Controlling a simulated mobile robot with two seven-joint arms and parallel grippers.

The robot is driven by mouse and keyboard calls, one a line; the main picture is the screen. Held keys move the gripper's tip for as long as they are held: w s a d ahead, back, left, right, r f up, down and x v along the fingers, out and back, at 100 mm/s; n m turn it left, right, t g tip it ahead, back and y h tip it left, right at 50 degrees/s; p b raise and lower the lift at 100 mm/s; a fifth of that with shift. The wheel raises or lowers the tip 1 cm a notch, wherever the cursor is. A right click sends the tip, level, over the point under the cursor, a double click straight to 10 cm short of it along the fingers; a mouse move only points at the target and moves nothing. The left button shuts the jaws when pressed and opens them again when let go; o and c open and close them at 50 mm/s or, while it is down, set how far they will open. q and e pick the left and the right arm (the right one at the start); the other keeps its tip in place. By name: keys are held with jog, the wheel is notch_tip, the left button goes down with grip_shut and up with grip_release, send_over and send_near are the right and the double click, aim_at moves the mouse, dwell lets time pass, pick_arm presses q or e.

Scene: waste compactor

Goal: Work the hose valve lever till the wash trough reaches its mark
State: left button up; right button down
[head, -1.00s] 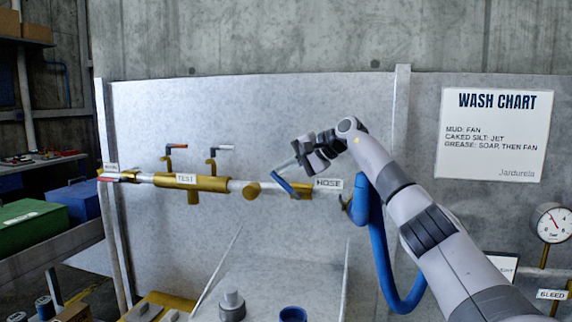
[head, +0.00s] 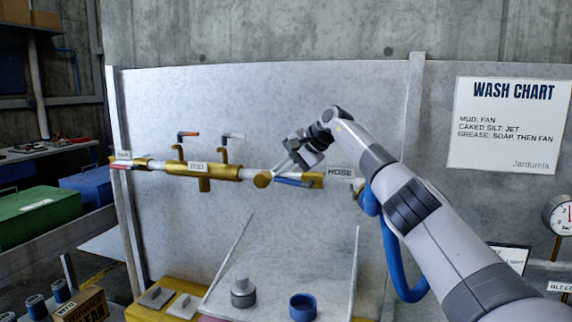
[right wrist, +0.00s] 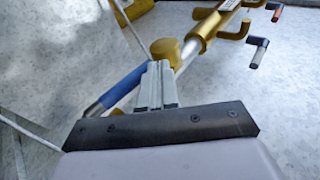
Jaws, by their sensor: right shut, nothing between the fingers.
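The hose valve lever is a blue handle (head: 294,182) on the pipe, just left of the HOSE label (head: 341,172). It lies nearly along the pipe, sloping slightly down to the right. My right gripper (head: 279,172) is shut and empty, its fingertips right at the lever's left end. In the right wrist view the shut fingers (right wrist: 157,80) are beside the blue lever (right wrist: 120,88); I cannot tell whether they touch. A pale grey surface with raised edges (head: 285,245) below may be the wash trough; no level or mark is readable. My left gripper is not in view.
A brass TEST fitting (head: 204,170) with red-tipped and white-tipped levers is left along the pipe. A blue hose (head: 393,255) hangs right, behind my forearm. A grey round piece (head: 243,291) and a blue cup (head: 302,307) stand below. A gauge (head: 560,216) is at far right.

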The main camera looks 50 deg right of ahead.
jog(key=shift+w+a+f, duration=0.1)
jog(key=shift+w+f, duration=0.05)
jog(key=shift+f, duration=0.1)
dwell(0.3)
jog(key=b+v, duration=0.1)
jog(key=v, duration=0.6)
dwell(0.3)
